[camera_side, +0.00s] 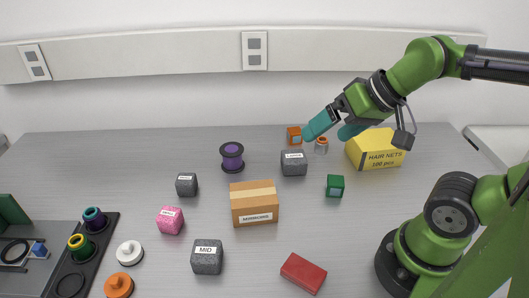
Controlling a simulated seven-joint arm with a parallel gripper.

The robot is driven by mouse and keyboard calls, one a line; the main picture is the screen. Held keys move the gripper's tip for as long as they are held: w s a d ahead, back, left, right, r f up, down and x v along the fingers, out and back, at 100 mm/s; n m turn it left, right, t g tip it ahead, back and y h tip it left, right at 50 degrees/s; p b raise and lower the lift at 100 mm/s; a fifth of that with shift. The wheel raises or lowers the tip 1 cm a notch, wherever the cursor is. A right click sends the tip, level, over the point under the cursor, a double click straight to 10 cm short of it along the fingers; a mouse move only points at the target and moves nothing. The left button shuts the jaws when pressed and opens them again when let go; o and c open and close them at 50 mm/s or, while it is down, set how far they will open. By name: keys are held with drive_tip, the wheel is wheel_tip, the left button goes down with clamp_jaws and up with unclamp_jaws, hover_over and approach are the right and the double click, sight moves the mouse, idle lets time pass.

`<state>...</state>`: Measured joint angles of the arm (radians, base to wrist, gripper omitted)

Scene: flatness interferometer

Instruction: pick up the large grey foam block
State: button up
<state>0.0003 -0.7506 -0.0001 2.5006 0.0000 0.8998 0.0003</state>
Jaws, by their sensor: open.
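Three speckled grey foam blocks stand on the table. One block (294,163) is at the back centre, with a white label that seems to read LARGE, though it is small. A second block (207,262) at the front is labelled MID. A third, smaller block (186,186) is at the left, its label too small to read surely. My gripper (327,134) has teal fingers spread apart and empty. It is in the air, above and to the right of the back grey block in the picture, not touching it.
A cardboard box (254,204) stands in front. A yellow HAIR NETS box (374,150) is at right, a red block (303,273) in front.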

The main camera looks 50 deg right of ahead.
drive_tip(key=shift+f, duration=0.1)
drive_tip(key=m+g+h, duration=0.2)
drive_tip(key=m+g, duration=0.3)
drive_tip(key=g, duration=0.2)
hover_over(295, 158)
drive_tip(key=f, duration=1.6)
drive_tip(key=shift+s+d+f, duration=0.2)
drive_tip(key=shift+d+f, duration=0.05)
drive_tip(key=shift+f, duration=0.1)
drive_tip(key=f, duration=0.6)
drive_tip(key=shift+w+a+f, duration=0.2)
drive_tip(key=shift+w+a, duration=0.05)
drive_tip(key=c, duration=0.9)
